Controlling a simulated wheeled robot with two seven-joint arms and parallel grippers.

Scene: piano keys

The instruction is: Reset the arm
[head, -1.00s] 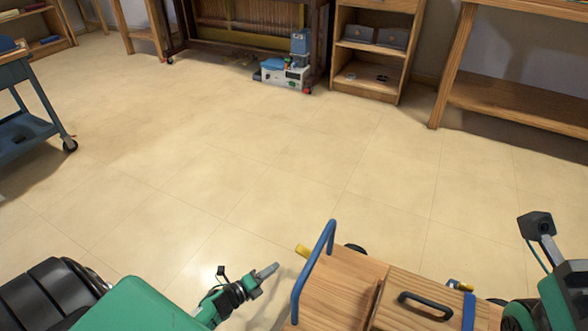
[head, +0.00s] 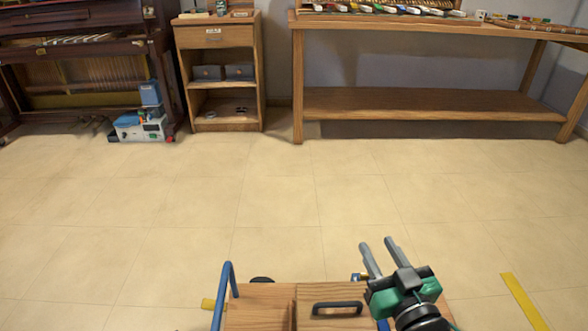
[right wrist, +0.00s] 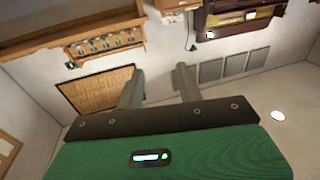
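My right gripper (head: 381,258) shows at the lower right of the head view, above the wooden cart in front of me. Its two grey fingers are apart with nothing between them. In the right wrist view the same gripper (right wrist: 158,85) shows two spread fingers and empty space between them, with the room's wall and furniture behind. My left gripper is outside both current views.
A wooden cart (head: 262,292) with a blue handle (head: 222,290) stands close in front. Beyond it the tiled floor (head: 270,190) is clear. A workbench (head: 420,103) with coloured-tipped keys, a wooden cabinet (head: 227,120) and an upright piano (head: 85,20) line the wall.

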